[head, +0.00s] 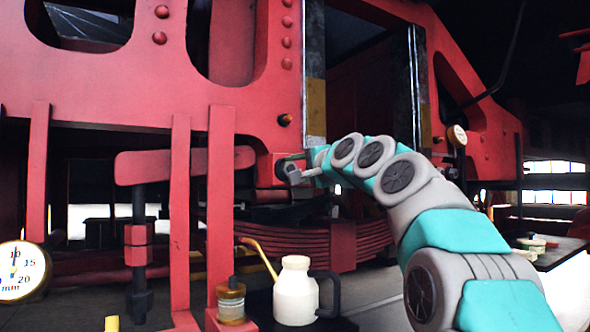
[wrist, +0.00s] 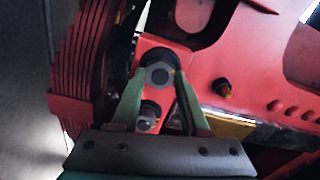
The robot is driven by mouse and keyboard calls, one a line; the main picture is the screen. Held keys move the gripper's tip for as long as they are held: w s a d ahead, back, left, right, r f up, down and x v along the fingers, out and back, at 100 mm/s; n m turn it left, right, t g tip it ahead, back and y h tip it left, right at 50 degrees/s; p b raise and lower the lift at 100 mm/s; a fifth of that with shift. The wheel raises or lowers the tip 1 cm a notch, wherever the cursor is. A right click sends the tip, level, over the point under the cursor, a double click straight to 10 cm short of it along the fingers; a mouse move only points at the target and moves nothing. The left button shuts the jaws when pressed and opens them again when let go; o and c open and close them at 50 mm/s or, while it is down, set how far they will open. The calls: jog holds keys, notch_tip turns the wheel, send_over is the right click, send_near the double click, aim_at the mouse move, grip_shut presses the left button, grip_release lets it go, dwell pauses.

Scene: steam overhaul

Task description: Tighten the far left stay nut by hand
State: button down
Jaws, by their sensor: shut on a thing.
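The stay nut (wrist: 160,76) is a grey hexagonal nut on a red stay bracket, seen end-on in the wrist view. My gripper (wrist: 159,84) is shut on it, with one green finger on each side. A second nut (wrist: 148,123), silver with a dark collar, sits on the same red part, between the fingers and nearer my palm. In the head view my gripper (head: 298,172) reaches the red frame (head: 262,128) from the right, at its lower corner. The nut itself is mostly hidden there by the fingers.
A leaf spring (head: 320,238) lies below my gripper. Red upright bars (head: 220,215) stand to its left. A white oil can (head: 296,292) and an amber jar (head: 231,302) stand in front. A dial gauge (head: 22,272) is at lower left. An orange bolt (head: 285,120) sticks out above.

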jog(key=m, duration=0.4)
jog(key=shift+m, duration=0.3)
jog(key=shift+f+m, duration=0.15)
jog(key=shift+m, duration=1.75)
jog(key=shift+c, duration=2)
grip_release()
jog(key=b+v, duration=0.1)
jog(key=v, duration=0.6)
jog(key=shift+s+d, duration=0.25)
jog(key=shift+s, duration=0.1)
